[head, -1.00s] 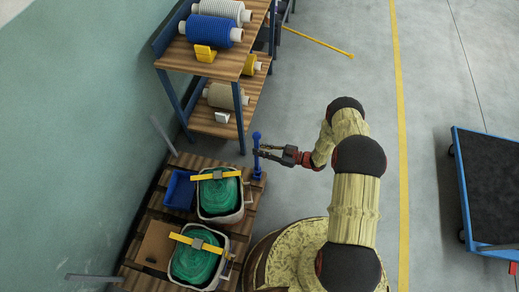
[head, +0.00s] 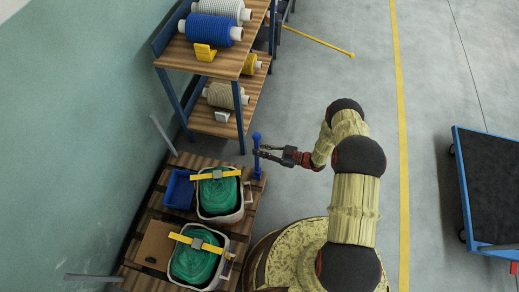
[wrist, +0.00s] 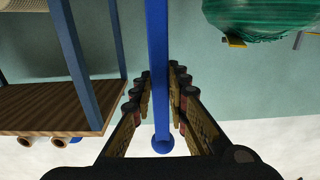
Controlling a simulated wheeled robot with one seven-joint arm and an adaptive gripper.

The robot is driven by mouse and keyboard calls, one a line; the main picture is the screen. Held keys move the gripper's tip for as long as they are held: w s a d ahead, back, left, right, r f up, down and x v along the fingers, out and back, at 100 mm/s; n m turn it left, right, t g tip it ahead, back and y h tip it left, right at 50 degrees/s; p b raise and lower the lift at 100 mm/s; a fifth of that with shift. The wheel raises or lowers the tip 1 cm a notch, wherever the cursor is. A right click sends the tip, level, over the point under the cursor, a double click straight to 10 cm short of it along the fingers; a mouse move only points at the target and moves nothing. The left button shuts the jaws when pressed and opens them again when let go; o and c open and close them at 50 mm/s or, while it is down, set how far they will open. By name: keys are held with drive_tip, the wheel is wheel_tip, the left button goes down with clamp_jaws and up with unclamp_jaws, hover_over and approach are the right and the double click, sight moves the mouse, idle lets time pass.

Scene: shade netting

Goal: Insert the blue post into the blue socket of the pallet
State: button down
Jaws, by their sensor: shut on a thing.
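The blue post (head: 257,147) stands about upright at the back right corner of the wooden pallet (head: 187,159). My gripper (head: 262,150) comes in from the right and is shut on the post partway along its length. In the wrist view the post (wrist: 158,70) runs between the fingers (wrist: 160,100) and ends in a round blue knob near the palm. Blue shows at the pallet corner by the post's lower end, where the blue socket (head: 258,175) appears to be. I cannot tell how deep the post sits in it.
Two bins (head: 220,215) of green netting with yellow straps, a blue crate (head: 180,190) and a cardboard box (head: 157,243) stand on the pallet. Grey posts (head: 163,134) rise at its left corners. A shelf of spools (head: 222,72) stands behind. A yellow rod (head: 318,41) lies on the floor.

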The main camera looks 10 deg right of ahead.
drive_tip(key=shift+f, duration=0.85)
idle(0.6)
drive_tip(key=shift+f, duration=1.4)
drive_tip(key=c, duration=1.7)
unclamp_jaws()
drive_tip(key=shift+o, duration=0.2)
drive_tip(key=v, duration=1.2)
drive_tip(key=shift+f, duration=0.1)
